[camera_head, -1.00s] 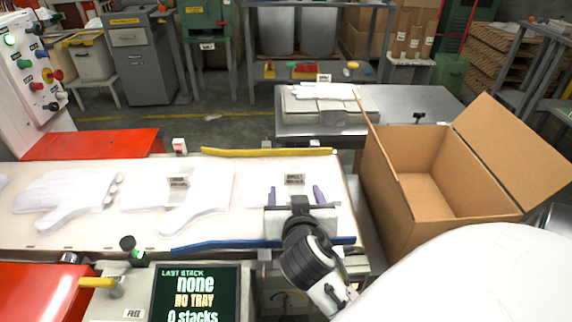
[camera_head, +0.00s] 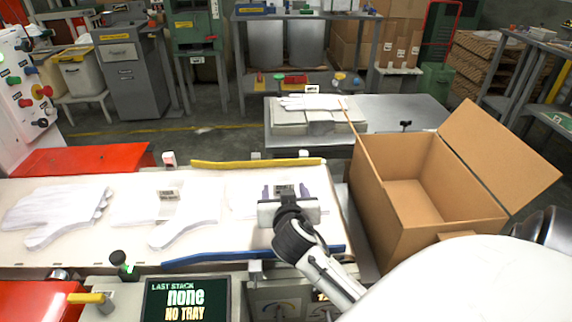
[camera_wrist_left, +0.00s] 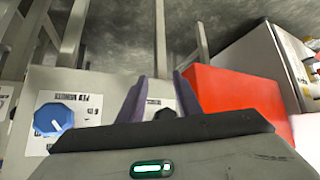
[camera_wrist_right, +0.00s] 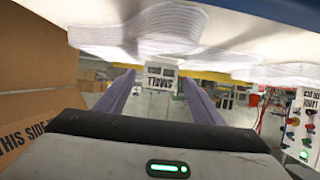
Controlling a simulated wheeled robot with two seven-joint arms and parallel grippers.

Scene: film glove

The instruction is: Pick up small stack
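The small stack (camera_head: 243,201) is a low white pile of gloves at the right end of the pale work surface, partly hidden by my right gripper. A small label on it (camera_head: 285,190) shows between the fingers. My right gripper (camera_head: 285,191) is open, one purple finger on each side of the label. In the right wrist view, an upside-down SMALL label (camera_wrist_right: 161,80) hangs between the spread fingers, with white layered glove edges above. I cannot tell whether the fingers touch the stack. My left gripper (camera_wrist_left: 160,95) is open and empty; it is outside the head view.
Larger white glove stacks (camera_head: 188,215) and (camera_head: 60,210) lie to the left. A yellow rail (camera_head: 255,164) runs behind and a blue rail (camera_head: 215,258) in front. An open cardboard box (camera_head: 400,215) stands right. A metal table (camera_head: 400,112) with gloves is behind.

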